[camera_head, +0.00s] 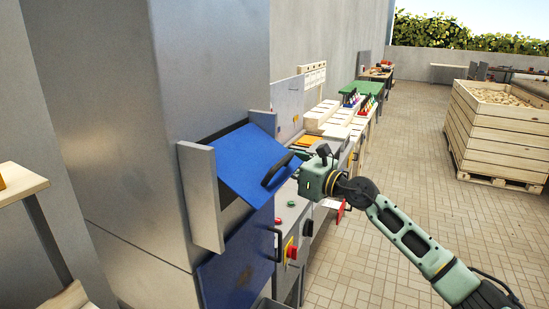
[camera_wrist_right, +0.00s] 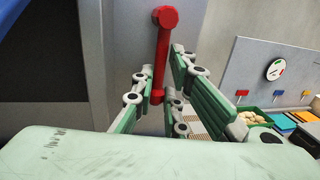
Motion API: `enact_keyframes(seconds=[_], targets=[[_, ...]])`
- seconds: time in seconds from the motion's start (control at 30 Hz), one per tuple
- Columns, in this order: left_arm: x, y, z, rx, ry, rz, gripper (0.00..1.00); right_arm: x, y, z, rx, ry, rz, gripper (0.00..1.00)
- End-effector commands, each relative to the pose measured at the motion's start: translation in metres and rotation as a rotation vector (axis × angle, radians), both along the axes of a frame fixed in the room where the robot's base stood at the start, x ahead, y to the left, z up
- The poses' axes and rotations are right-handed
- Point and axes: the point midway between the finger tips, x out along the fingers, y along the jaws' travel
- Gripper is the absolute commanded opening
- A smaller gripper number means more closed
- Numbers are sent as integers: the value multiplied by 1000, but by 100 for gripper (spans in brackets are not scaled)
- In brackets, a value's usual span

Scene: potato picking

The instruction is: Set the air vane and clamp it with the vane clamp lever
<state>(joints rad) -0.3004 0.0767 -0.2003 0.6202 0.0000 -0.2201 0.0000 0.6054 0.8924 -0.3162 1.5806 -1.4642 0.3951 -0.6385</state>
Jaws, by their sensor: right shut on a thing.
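A red lever (camera_wrist_right: 161,55) with a round knob shows in the wrist view, upright against a grey wall. My right gripper (camera_wrist_right: 158,92) is shut on this lever, with its green fingers on either side. In the head view my right gripper (camera_head: 301,154) is beside the grey machine, close to a tilted blue panel (camera_head: 241,163) with a black handle (camera_head: 278,169). The lever is hidden there. I cannot make out the air vane for certain. My left gripper is in neither view.
A control box with a red knob (camera_head: 291,250) stands below my right gripper. Benches (camera_head: 349,116) with coloured items line the wall beyond. A wooden crate (camera_head: 499,137) of potatoes stands at the right. The tiled floor between is clear.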

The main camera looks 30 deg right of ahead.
Motion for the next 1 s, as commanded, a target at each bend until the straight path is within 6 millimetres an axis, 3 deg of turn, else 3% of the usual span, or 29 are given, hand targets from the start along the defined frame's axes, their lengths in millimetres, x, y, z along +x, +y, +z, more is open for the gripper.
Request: enact_keyframes(seconds=[0.47, 0.5, 0.67, 1.0], targets=[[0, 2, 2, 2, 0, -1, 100, 0, 1, 2, 23, 10, 4, 0], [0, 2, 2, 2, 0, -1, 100, 0, 1, 2, 23, 10, 4, 14], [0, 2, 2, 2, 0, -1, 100, 0, 1, 1, 20, 10, 4, 28], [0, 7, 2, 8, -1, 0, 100, -1, 0, 0, 16, 11, 3, 28]])
